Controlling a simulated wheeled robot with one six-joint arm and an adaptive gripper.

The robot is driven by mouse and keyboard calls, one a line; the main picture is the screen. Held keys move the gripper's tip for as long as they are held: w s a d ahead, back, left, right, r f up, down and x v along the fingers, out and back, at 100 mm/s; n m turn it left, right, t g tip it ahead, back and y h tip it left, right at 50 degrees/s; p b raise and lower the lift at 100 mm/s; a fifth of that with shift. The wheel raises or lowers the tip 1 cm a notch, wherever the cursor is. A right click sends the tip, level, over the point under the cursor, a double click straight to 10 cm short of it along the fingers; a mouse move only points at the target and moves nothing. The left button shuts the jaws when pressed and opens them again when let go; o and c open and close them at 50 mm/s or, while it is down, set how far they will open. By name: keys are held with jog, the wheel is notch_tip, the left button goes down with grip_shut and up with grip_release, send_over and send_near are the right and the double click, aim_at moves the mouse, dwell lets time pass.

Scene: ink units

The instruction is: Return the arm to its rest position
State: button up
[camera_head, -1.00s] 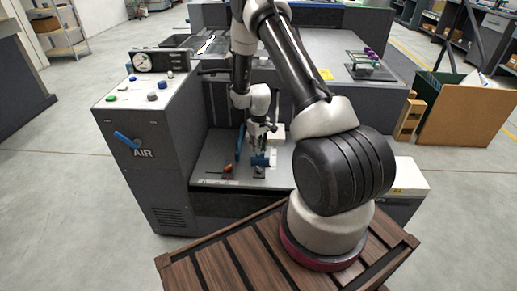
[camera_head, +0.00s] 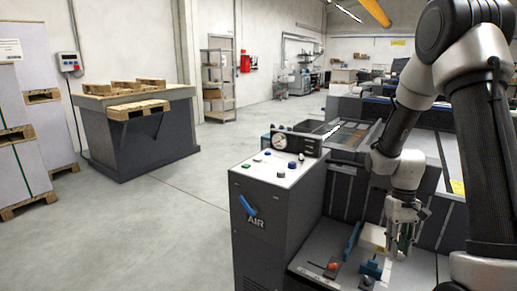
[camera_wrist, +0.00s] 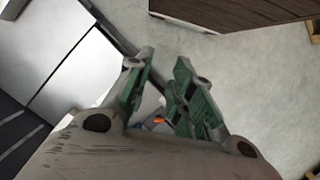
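My gripper (camera_head: 402,240) hangs from my arm at the right of the head view, pointing down in front of the ink unit's recessed shelf (camera_head: 315,256). In the wrist view its two green-padded fingers (camera_wrist: 165,60) stand apart with a gap between them. I see nothing held there; a small orange spot (camera_wrist: 159,120) shows low between the fingers. My arm is bent, with its upper links filling the right side of the head view.
A grey cabinet marked AIR (camera_head: 268,222) with a gauge stands left of my gripper. The shelf holds a blue block (camera_head: 371,268), an orange-red piece (camera_head: 333,266), an upright blue bar (camera_head: 352,240) and a white box (camera_head: 373,237). Open floor (camera_head: 165,225) lies left.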

jog(key=s+a+r+t, duration=0.1)
jog(key=s+r+t, duration=0.1)
jog(key=s+r, duration=0.3)
jog(key=s+a+r+t, duration=0.2)
jog(key=s+r, duration=0.4)
jog(key=r, duration=0.6)
jog(key=s+a+r+t, duration=0.1)
jog(key=s+r+t, duration=0.2)
jog(key=r, duration=0.6)
jog(key=shift+s+a+t, duration=0.15)
jog(key=shift+s+t, duration=0.25)
jog(key=shift+s, duration=0.8)
